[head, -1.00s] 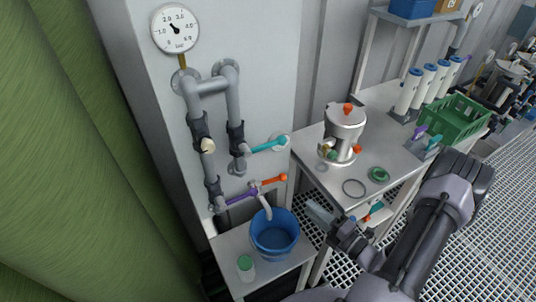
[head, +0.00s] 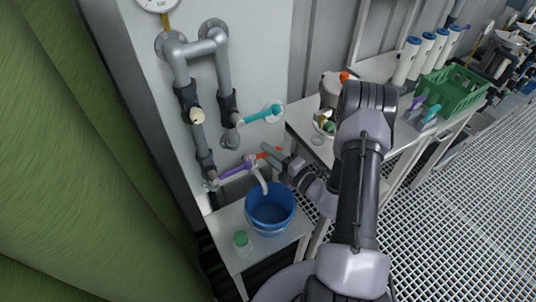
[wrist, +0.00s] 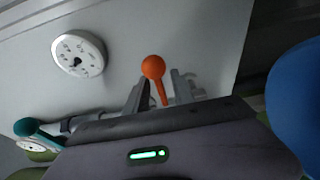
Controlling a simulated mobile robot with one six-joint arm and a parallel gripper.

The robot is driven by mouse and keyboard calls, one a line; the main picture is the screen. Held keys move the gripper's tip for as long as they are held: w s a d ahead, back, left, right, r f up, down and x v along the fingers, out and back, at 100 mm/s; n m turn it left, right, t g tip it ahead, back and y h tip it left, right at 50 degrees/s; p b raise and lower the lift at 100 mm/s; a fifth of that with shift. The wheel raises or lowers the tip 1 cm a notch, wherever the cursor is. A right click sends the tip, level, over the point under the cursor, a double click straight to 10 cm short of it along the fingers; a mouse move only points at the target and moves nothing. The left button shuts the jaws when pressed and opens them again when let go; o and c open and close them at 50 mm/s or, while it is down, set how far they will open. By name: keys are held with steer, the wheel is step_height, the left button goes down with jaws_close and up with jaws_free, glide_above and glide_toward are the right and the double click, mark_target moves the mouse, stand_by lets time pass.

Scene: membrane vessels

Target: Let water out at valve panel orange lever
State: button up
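The orange lever (head: 268,153) sticks out to the right low on the wall piping, above a pale spout (head: 262,182). In the wrist view its round orange knob (wrist: 153,67) and thin stem appear between my two fingers. My gripper (wrist: 157,93) is open, with a finger on each side of the stem; I cannot tell whether either touches it. In the head view my gripper (head: 281,160) is at the lever's end and partly hides it. A blue bucket (head: 270,208) stands below the spout. No water shows.
A purple lever (head: 236,168) lies just left of the orange one and a teal lever (head: 262,114) above. A jar with a green lid (head: 241,240) stands beside the bucket. The gauge (wrist: 78,54) is on the wall. The bench with a green crate (head: 452,90) is at right.

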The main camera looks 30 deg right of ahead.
steer(key=shift+w, duration=0.1)
jaws_close()
stand_by(1.4)
